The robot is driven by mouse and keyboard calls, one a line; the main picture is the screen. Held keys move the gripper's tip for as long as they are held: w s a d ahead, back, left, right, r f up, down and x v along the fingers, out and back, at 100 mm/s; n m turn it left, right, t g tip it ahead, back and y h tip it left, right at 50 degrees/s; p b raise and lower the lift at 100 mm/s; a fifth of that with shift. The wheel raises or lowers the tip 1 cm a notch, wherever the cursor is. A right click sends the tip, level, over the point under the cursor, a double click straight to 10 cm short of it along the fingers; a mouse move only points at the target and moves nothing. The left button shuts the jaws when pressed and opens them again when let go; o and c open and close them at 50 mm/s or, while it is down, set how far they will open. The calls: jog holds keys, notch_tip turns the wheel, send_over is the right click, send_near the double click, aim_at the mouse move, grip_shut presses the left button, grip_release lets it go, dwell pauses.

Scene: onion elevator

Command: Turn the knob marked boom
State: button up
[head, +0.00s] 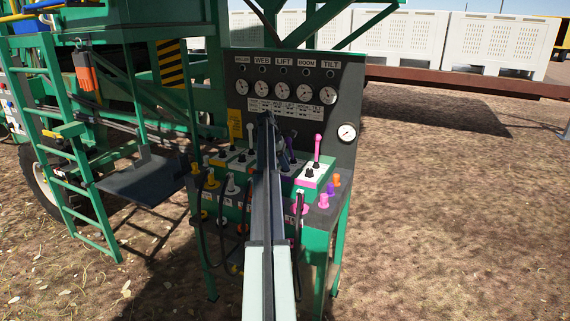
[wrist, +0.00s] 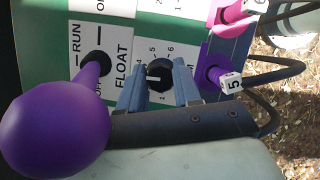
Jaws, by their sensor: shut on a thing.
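A black knob (wrist: 160,79) with a white pointer line sits on a white plate with a numbered scale in the wrist view. The pointer faces left in that view, and the numbers 1, 4, 5 and 6 show around it. Most of the name on the plate is covered; a letter like M shows beside the right finger. My gripper (wrist: 160,66) has its two blue-grey fingers on either side of the knob and is shut on it. In the head view my arm covers much of the control panel (head: 344,100), and the gripped knob cannot be made out clearly.
A purple ball-topped lever (wrist: 55,130) stands close beside my gripper, by a RUN/FLOAT plate. A purple plug (wrist: 212,72) and a pink plug (wrist: 230,16) with cables are on the other side. Labelled gauges (head: 262,88) line the panel's upper part. Open ground lies right.

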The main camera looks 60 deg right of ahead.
jog(key=o, duration=1.1)
jog(key=shift+c, duration=0.2)
jog(key=v, duration=1.3)
jog(key=shift+w+r, duration=0.2)
jog(key=shift+r, duration=0.2)
jog(key=shift+a, duration=0.1)
